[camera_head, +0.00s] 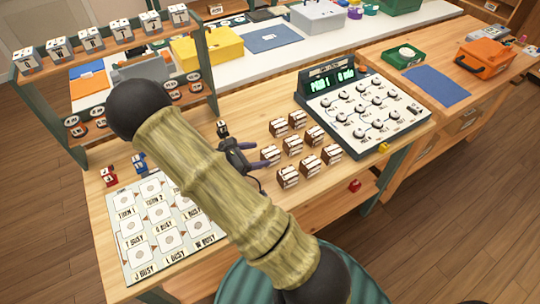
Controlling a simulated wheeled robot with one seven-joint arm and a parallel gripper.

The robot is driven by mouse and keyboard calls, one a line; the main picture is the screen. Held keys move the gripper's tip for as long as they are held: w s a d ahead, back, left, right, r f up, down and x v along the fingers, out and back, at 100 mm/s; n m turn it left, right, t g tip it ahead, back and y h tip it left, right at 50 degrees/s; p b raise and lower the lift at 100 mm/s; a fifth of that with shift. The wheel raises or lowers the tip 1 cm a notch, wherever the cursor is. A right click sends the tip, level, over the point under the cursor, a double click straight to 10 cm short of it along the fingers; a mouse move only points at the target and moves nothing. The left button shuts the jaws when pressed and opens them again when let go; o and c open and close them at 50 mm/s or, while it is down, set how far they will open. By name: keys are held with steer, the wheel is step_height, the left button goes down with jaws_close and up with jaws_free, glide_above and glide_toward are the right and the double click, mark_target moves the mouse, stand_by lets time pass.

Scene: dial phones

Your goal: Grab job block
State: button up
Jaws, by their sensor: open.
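Several brown blocks with white labelled tops stand in rows on the wooden table, among them a left block (271,155), a front block (288,177) and a back block (298,120). Their labels are too small to read, so I cannot tell which is the job block. My dark gripper (258,168) is open beside the left end of these rows, near the left block. Whether it touches that block is unclear. My thick arm crosses the middle of the view and hides part of the table.
A dial console (362,112) with a lit display stands behind the blocks. A labelled board (133,258) lies at the front left, with a red block (108,177) and a blue block (139,163) behind it. A shelf rack (212,65) rises at the back left.

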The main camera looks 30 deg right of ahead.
mark_target(263, 154)
steer(key=x, duration=0.5)
steer(key=shift+s, duration=0.2)
steer(key=c, duration=1.1)
steer(key=shift+r, duration=0.15)
step_height(263, 154, up, 10)
steer(key=shift+f+p, duration=0.1)
steer(key=shift+p, duration=0.25)
